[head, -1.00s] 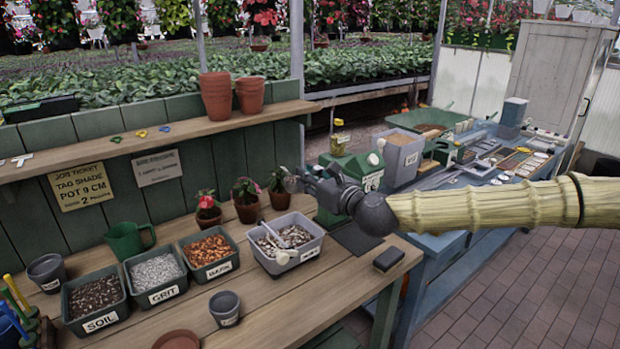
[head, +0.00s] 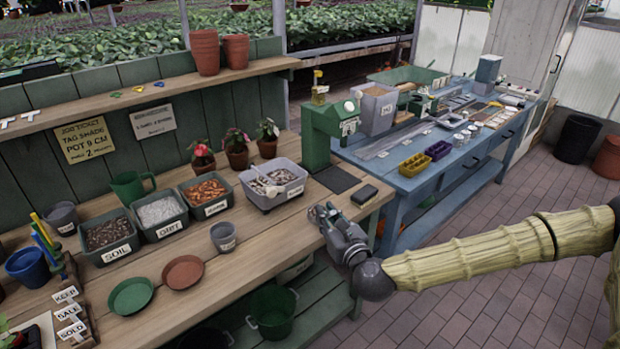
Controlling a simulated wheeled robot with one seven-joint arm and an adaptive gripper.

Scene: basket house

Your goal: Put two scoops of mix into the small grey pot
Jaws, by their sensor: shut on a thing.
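The small grey pot (head: 224,237) stands upright on the front of the wooden bench, with a pale label on its side. The light grey tub of mix (head: 294,190) stands behind and to the right of it. A pale scoop-like thing (head: 266,184) lies in the tub; its outline is hard to make out. My gripper (head: 328,214) is at the bench's front right edge, to the right of the pot and in front of the tub, apart from both. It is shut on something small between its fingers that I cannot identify.
Green tubs of soil (head: 108,234), grit (head: 159,214) and bark (head: 206,192) line the bench. A larger grey pot (head: 62,217), a green jug (head: 131,188) and two saucers (head: 184,272) stand around them. A dark block (head: 364,195) lies behind my gripper.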

